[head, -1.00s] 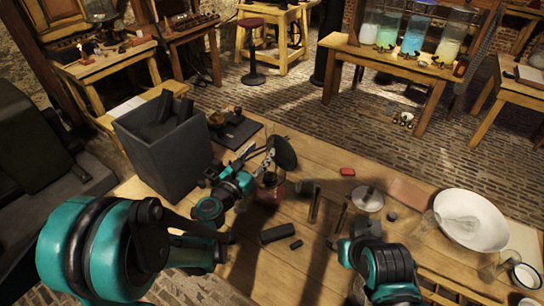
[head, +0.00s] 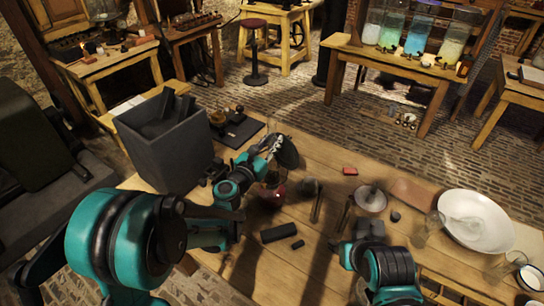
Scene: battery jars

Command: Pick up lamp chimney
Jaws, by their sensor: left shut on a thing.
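The lamp chimney (head: 272,128) is a faint clear glass tube above the lamp, hard to make out against the table and floor. My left gripper (head: 272,146) is shut on it, and its fingers partly hide it. The oil lamp's red base (head: 271,191) stands on the table just below the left gripper. A dark round disc (head: 288,153) shows just right of the fingers. My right gripper (head: 362,229) is low over the front of the table, well to the right of the lamp; its fingers are too unclear to tell open from shut.
A grey bin (head: 170,150) with dark bars stands left of my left gripper. A white bowl (head: 474,222) holding glass and a clear glass jar (head: 429,229) stand at the right. A dark block (head: 279,232), a metal disc (head: 370,198) and a red block (head: 350,171) lie on the table.

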